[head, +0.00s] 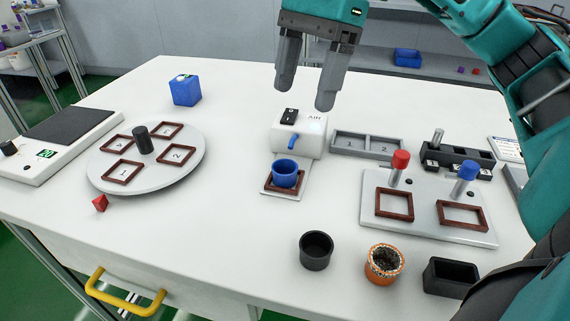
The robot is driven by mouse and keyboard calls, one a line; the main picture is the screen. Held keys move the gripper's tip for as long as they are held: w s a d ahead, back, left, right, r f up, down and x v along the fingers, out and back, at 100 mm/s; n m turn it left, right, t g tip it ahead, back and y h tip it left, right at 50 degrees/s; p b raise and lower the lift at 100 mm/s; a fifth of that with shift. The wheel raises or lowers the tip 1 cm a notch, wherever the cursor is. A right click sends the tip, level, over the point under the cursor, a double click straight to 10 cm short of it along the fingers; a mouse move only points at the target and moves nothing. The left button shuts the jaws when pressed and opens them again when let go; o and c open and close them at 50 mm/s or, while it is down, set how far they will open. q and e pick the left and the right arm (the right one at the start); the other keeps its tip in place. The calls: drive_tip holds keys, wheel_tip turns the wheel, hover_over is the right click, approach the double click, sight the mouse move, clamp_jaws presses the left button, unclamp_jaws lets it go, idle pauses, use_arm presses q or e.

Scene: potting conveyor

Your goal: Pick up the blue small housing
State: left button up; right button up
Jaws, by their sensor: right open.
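A blue round cup-like housing (285,174) stands upright in a brown square frame (268,184) on the plate of the white device marked AIR (301,132). It looks hollow and open at the top. My right gripper (304,98) hangs above and behind that device, fingers pointing down. It is open and empty, apart from the blue housing. A larger blue cube (186,91) with a green and white top sits at the back left of the table. My left gripper is out of view.
A round turntable (196,157) with numbered frames and a scale (69,124) are at left. A plate (428,222) with red and blue knobs is at right. A black cup (316,250), orange pot (384,264) and black box (449,277) stand in front.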

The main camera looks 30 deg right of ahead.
drive_tip(key=b, duration=0.2)
hover_over(295, 163)
wheel_tip(295, 163, down, 6)
drive_tip(key=shift+f, duration=0.1)
drive_tip(key=shift+a+f, duration=0.15)
drive_tip(key=shift+f, duration=0.3)
drive_tip(key=b+x, duration=0.1)
drive_tip(key=x, duration=0.3)
drive_tip(key=shift+w+f, duration=0.15)
drive_tip(key=shift+f, duration=0.35)
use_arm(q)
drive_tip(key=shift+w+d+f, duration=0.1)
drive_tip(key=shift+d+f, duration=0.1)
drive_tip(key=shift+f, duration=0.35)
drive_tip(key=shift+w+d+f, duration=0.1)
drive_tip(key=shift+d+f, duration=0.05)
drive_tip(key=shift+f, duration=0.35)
use_arm(e)
drive_tip(key=c, duration=1.2)
